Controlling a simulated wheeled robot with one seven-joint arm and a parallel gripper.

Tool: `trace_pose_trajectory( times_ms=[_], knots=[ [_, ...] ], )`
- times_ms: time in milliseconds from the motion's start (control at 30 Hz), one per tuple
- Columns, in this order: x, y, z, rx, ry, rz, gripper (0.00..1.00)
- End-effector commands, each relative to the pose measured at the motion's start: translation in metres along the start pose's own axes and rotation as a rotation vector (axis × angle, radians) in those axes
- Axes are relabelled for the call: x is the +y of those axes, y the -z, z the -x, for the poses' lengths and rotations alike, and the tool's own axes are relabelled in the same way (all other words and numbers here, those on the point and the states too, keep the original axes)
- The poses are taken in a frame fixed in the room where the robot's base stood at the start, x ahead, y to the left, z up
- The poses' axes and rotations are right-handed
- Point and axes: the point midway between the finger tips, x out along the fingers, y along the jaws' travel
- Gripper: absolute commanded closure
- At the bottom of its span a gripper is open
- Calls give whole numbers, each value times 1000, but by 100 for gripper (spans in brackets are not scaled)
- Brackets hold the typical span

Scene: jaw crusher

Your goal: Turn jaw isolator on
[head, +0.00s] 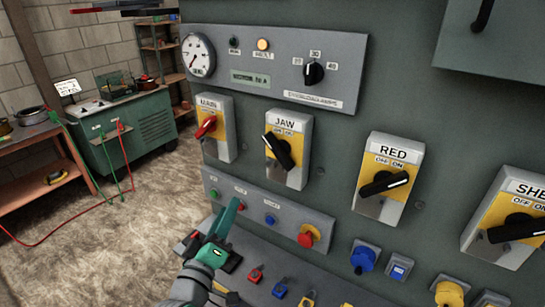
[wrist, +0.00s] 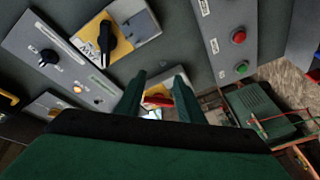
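The JAW isolator (head: 287,150) has a yellow and grey plate and a black handle slanting from upper left to lower right. Its pale-marked end is at upper left, toward the OFF side. It also shows in the wrist view (wrist: 108,36), left of the fingers. My gripper (head: 236,203) is in front of the lower button panel in the head view, below and left of the JAW isolator. In the wrist view its two fingers are apart, with the red MAIN handle (wrist: 158,100) seen between them. I cannot tell whether they touch it.
The MAIN isolator (head: 213,128) is left of JAW, and the RED isolator (head: 390,178) is right. Push buttons (head: 270,220) and several padlocks (head: 280,289) sit below. A green cabinet (head: 130,135) and a bench (head: 40,170) stand left. Open floor lies between.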

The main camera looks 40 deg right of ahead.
Motion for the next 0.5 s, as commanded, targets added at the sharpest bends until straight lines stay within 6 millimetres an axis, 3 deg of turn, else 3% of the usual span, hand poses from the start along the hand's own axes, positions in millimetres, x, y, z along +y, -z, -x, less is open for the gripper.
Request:
trace_pose_trajectory(
  times_ms=[33, 200, 300, 500],
  knots=[
    [19, 9, -7, -32, -31, -18, 66],
    [71, 21, -20, -160, -104, -58, 66],
    [94, 23, -23, -221, -129, -83, 66],
    [116, 24, -24, -288, -148, -113, 66]
  ],
)
